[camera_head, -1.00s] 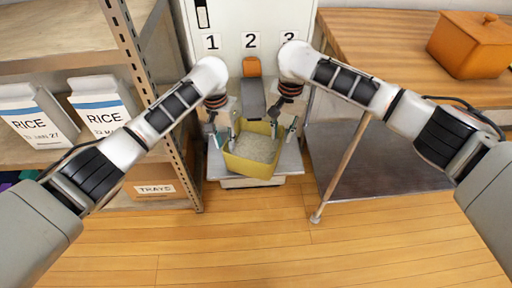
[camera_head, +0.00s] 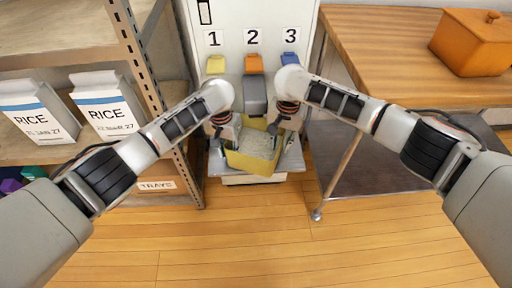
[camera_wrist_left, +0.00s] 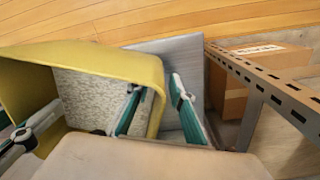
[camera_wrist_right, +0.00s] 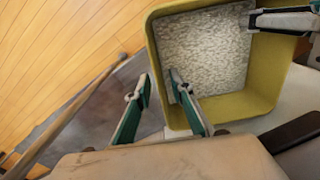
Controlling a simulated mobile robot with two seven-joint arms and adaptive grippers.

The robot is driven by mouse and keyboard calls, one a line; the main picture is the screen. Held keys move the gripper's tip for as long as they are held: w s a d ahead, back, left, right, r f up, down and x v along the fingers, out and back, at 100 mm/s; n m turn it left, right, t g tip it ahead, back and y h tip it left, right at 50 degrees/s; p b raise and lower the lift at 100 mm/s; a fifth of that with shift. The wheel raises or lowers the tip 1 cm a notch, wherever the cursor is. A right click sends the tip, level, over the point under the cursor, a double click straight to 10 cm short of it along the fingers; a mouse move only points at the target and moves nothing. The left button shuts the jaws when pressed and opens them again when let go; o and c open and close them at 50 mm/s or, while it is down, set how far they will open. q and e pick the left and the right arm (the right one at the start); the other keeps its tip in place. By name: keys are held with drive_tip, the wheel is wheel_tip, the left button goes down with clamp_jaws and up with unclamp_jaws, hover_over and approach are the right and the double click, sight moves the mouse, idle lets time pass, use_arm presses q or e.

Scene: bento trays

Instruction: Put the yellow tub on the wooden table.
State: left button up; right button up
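The yellow tub (camera_head: 250,163), full of white rice-like grains, sits on the grey metal platform (camera_head: 290,160) below the dispenser; its near wall looks slightly turned. It also shows in the left wrist view (camera_wrist_left: 110,58) and the right wrist view (camera_wrist_right: 255,105). My left gripper (camera_wrist_left: 157,92) straddles the tub's left wall, one finger inside, one outside, with gaps showing. My right gripper (camera_wrist_right: 160,82) straddles the opposite wall likewise, fingers apart. The wooden table (camera_head: 385,50) stands at the right. The gripper tips are partly hidden in the head view.
A white dispenser panel numbered 1, 2, 3 (camera_head: 252,20) stands behind the tub, with a grey spout (camera_head: 254,95) above it. A metal shelf with rice bags (camera_head: 105,105) is at left. An orange lidded pot (camera_head: 470,45) occupies the table's far right; its left part is clear.

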use_arm(q)
drive_tip(key=shift+f, duration=0.2)
use_arm(e)
drive_tip(key=shift+f, duration=0.25)
use_arm(q)
clamp_jaws()
use_arm(e)
clamp_jaws()
use_arm(q)
drive_tip(key=shift+r, duration=0.1)
use_arm(e)
drive_tip(key=shift+r, duration=0.1)
